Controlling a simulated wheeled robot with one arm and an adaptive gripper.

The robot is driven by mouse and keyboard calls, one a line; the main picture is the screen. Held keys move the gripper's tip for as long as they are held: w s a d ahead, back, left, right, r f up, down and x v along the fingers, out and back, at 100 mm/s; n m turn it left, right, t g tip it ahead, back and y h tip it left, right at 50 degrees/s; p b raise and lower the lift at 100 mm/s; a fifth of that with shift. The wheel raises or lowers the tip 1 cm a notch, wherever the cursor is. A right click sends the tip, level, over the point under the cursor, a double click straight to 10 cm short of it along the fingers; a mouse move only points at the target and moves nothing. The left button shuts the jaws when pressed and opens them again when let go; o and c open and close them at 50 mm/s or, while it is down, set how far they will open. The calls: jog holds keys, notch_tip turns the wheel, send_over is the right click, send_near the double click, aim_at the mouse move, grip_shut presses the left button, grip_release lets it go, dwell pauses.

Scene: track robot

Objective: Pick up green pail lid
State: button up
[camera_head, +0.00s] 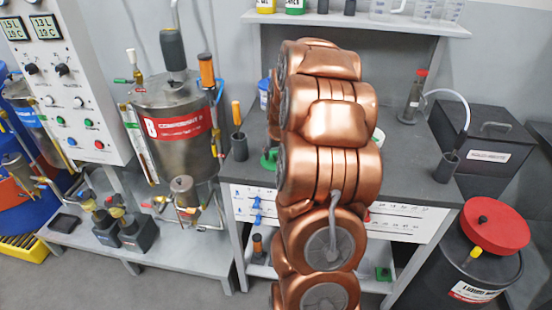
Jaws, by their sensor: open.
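My copper arm rises through the middle of the view and covers much of the grey workbench (408,160). My gripper does not show; it may be hidden behind the arm. A small green item (269,160) lies on the bench just left of the arm, partly hidden by it. It may be the green pail lid, but I cannot tell its full shape. Another small green item (383,274) sits on the shelf under the bench, right of the arm. A blue and white container (264,90) stands at the back of the bench, partly behind the arm.
An orange-handled tool in a dark holder (239,145) stands at the bench's left. A steel tank (175,130) is further left. A labelled black box (482,148) and a black drum with a red lid (496,227) are at right. A shelf (355,24) hangs above.

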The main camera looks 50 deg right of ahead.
jog(key=shift+f, duration=0.2)
grip_shut()
dwell(0.3)
jog(key=shift+r, duration=0.1)
